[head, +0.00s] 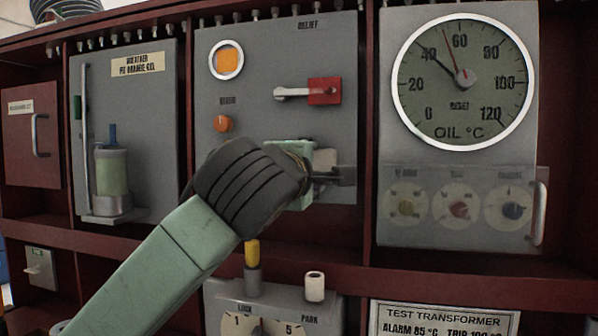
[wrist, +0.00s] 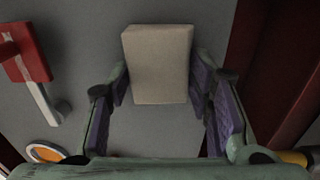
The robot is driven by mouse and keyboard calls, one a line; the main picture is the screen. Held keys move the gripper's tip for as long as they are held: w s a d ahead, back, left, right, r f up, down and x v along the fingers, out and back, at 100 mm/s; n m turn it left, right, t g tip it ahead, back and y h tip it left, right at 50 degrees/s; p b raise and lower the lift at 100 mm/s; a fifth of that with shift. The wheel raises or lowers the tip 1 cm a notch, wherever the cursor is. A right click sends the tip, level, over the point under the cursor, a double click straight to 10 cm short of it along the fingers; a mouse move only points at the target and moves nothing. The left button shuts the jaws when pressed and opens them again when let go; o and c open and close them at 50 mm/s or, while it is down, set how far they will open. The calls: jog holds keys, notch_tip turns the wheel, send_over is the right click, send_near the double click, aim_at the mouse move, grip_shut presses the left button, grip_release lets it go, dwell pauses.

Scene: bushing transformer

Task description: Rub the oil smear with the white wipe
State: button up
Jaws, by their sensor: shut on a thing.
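The white wipe (wrist: 157,65) is a pale, beige-looking block between the purple-padded fingers of my gripper (wrist: 160,85) in the wrist view. My gripper is shut on it, in front of a plain grey panel surface. In the head view my gripper (head: 328,174) is at the lower right of the middle grey panel (head: 275,60), below the red-based lever. My wrist hides part of that panel. I cannot make out the oil smear for certain in either view. Whether the wipe touches the panel cannot be told.
A red block with a lever (head: 322,91) and an orange knob (head: 222,123) stick out above my gripper. An oil gauge (head: 463,82) and covered dials (head: 462,207) are to the right. A yellow-topped peg (head: 252,254) and white-topped peg (head: 314,287) stand below. Dark red frame edges border the panel.

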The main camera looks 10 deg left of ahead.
jog(key=shift+d+b, duration=0.3)
jog(key=shift+d, duration=0.7)
jog(key=shift+f+b, duration=0.1)
jog(key=shift+b, duration=0.2)
jog(key=a, duration=1.1)
jog(key=shift+w+a+p, duration=0.15)
jog(key=shift+w+p, duration=0.05)
jog(key=shift+p, duration=0.15)
jog(key=s+b, duration=0.1)
jog(key=s, duration=0.5)
jog(key=shift+s+a+b, duration=0.1)
jog(key=shift+s+b, duration=0.05)
jog(key=shift+b, duration=0.15)
